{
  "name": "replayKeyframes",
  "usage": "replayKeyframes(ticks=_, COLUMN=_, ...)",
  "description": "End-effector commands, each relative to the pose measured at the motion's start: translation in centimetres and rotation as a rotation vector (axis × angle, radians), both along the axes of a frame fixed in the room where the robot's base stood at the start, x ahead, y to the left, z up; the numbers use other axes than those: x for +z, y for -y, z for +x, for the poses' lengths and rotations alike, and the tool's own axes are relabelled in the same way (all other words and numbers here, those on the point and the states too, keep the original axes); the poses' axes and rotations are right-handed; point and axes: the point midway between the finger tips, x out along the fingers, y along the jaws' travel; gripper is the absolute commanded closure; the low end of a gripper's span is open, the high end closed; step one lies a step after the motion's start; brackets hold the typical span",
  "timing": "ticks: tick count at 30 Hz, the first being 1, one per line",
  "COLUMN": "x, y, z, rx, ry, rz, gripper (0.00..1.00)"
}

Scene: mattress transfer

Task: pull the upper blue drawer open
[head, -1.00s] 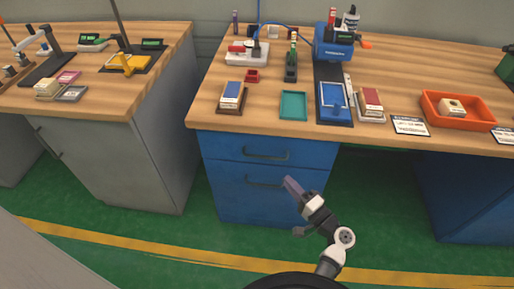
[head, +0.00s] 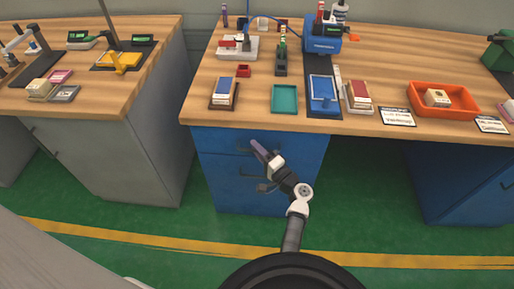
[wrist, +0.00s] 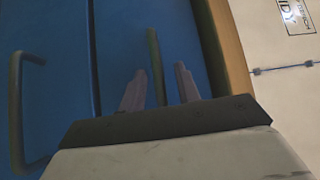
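The upper blue drawer (head: 216,141) is shut, flush in the blue cabinet under the wooden worktop. Its dark bar handle (wrist: 154,55) stands between my two fingertips in the wrist view; in the head view it is partly hidden by my gripper. My gripper (head: 259,149) is open at the drawer front. In the wrist view my gripper (wrist: 160,88) has a finger on each side of the handle, with a gap showing on both sides. I cannot tell how deep the handle sits between the fingers.
The lower blue drawer (head: 215,188) is shut; its handle (wrist: 18,112) shows at left in the wrist view. The wooden worktop (head: 255,112) overhangs just above, bearing a teal tray (head: 285,99) and an orange tray (head: 465,108). A grey cabinet (head: 120,155) stands left. Green floor is clear in front.

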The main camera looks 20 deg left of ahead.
Motion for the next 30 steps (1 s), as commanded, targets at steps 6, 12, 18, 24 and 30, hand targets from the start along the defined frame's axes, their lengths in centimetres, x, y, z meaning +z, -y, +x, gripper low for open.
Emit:
replayKeyframes(ticks=6, x=-0.04, y=-0.24, z=0.08, rx=0.001, ry=-0.001, rz=-0.001, gripper=0.67)
replayKeyframes(ticks=12, x=-0.02, y=-0.21, z=0.09, rx=0.0, ry=-0.001, rz=0.0, gripper=0.82)
replayKeyframes(ticks=18, x=-0.03, y=-0.19, z=0.08, rx=0.0, ry=-0.001, rz=0.0, gripper=1.0)
replayKeyframes(ticks=24, x=-0.03, y=-0.18, z=0.08, rx=0.0, ry=-0.001, rz=0.0, gripper=1.0)
replayKeyframes(ticks=30, x=-0.09, y=-0.17, z=0.07, rx=0.0, ry=-0.001, rz=0.0, gripper=1.0)
